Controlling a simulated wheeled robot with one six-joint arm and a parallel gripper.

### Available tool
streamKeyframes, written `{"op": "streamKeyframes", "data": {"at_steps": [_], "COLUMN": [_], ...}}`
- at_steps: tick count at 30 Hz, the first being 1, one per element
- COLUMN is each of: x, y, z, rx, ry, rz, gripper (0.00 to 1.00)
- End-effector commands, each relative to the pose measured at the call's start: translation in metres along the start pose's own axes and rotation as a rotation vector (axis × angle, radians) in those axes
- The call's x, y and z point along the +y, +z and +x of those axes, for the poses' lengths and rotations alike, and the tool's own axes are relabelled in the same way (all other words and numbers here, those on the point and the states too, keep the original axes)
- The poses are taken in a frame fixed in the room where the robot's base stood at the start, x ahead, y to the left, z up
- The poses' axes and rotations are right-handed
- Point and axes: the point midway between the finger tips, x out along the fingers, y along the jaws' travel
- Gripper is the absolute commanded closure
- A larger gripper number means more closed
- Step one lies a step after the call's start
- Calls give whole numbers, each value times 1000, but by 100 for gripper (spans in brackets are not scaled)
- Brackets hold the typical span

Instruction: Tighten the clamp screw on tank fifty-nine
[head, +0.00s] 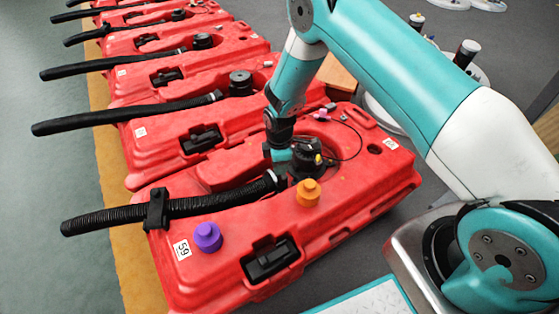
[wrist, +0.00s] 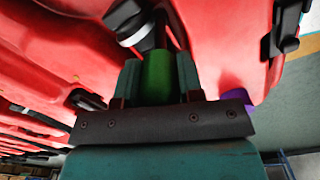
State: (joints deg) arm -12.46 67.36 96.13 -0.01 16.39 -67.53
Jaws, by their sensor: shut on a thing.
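Tank fifty-nine (head: 350,195) is the nearest red tank, with a "59" label (head: 182,249) at its left end. A ribbed black hose (head: 110,217) runs along its top through a black bracket (head: 157,209) to a pale collar (head: 273,180). My gripper (head: 281,156) is low over the tank beside that collar and a black fitting (head: 307,160). In the wrist view my gripper (wrist: 158,75) is shut on a green cylindrical piece (wrist: 158,72), close to a white collar (wrist: 136,35). The clamp screw itself cannot be made out; the green piece is hidden in the head view.
A purple cap (head: 208,237) and an orange cap (head: 307,192) stand on the tank, with a black latch (head: 270,260) in front. A thin black cable loops near the fitting. More red tanks (head: 190,85) with hoses stand behind. Open floor (head: 40,160) lies left.

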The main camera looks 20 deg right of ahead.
Motion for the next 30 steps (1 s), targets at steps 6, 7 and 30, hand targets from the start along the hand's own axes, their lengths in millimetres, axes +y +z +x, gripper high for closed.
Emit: {"op": "streamKeyframes", "data": {"at_steps": [6,7,30], "x": [0,0,0], "y": [0,0,0], "z": [0,0,0], "rx": [0,0,-2], "ry": [1,0,1], "rz": [42,41,924], "gripper": [98,98,98]}}
